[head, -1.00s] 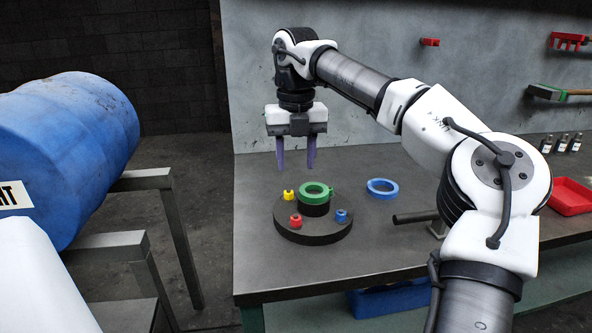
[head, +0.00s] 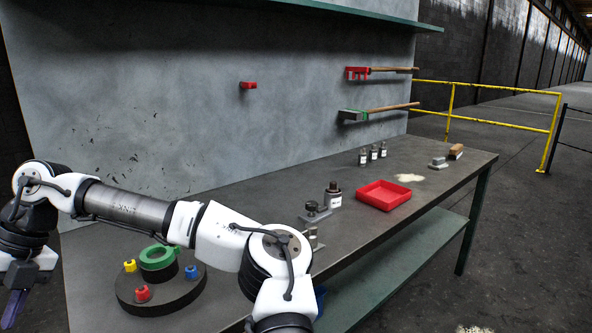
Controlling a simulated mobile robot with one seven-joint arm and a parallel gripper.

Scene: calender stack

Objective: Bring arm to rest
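My arm stretches across the lower left of the head view, bent over the workbench (head: 240,190). My gripper (head: 12,312) is at the far left edge, pointing down, with a purple finger partly visible. The picture edge cuts it off, so its opening cannot be told. It is left of the round black base (head: 190,292), apart from it. On that base stands a green ring (head: 158,257) on a dark hub, with a yellow piece (head: 130,265), a red piece (head: 142,293) and a blue piece (head: 191,272) around it.
A red tray (head: 384,196), a dark bottle (head: 333,194), small bottles (head: 372,153) and a brush (head: 455,152) stand on the bench. Tools (head: 380,112) hang on the wall panel. A yellow railing (head: 500,120) stands beyond the bench. The floor at right is clear.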

